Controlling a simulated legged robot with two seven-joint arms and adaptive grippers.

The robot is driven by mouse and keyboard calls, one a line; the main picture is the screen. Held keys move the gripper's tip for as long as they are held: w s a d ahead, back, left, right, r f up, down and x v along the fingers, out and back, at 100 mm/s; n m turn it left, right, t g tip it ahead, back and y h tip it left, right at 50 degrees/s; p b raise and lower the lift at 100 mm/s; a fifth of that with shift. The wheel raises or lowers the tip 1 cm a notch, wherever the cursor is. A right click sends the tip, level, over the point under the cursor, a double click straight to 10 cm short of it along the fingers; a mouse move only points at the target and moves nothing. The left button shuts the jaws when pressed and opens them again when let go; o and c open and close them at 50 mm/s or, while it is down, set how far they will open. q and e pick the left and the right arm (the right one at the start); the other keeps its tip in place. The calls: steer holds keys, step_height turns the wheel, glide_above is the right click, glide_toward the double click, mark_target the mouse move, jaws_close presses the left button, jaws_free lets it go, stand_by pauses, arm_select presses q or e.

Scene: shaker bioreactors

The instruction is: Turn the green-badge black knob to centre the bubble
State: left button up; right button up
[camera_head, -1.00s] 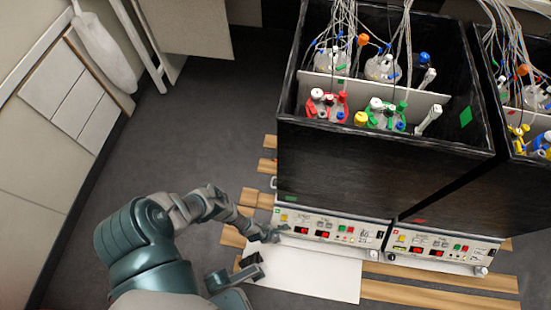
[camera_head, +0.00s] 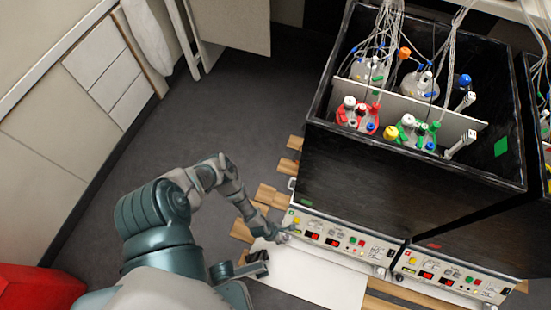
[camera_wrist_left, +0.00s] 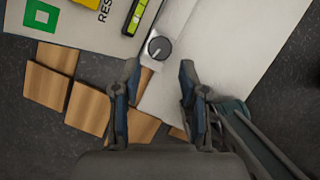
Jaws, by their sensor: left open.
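A round dark knob (camera_wrist_left: 158,46) with a white pointer line shows in the left wrist view, on a pale bracket at the panel's lower edge. Beside it is a yellow-green bubble level (camera_wrist_left: 140,15); the bubble's exact place is hard to tell. A green square badge (camera_wrist_left: 42,16) is on the panel further left. My left gripper (camera_wrist_left: 158,88) is open and empty, its two fingers apart below the knob and not touching it. In the head view, my left gripper (camera_head: 284,236) is at the left front corner of the left control panel (camera_head: 345,242).
A black box (camera_head: 380,185) with red and green capped vessels stands above the left panel. A second unit (camera_head: 455,275) is to its right. A white sheet (camera_head: 310,275) and wooden slats (camera_head: 270,195) lie below. A dark gripper-like part of mine (camera_head: 255,268) is close by.

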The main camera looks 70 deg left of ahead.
arm_select(q)
steer(key=v, duration=0.6)
steer(key=shift+s, duration=0.2)
steer(key=shift+r, duration=0.1)
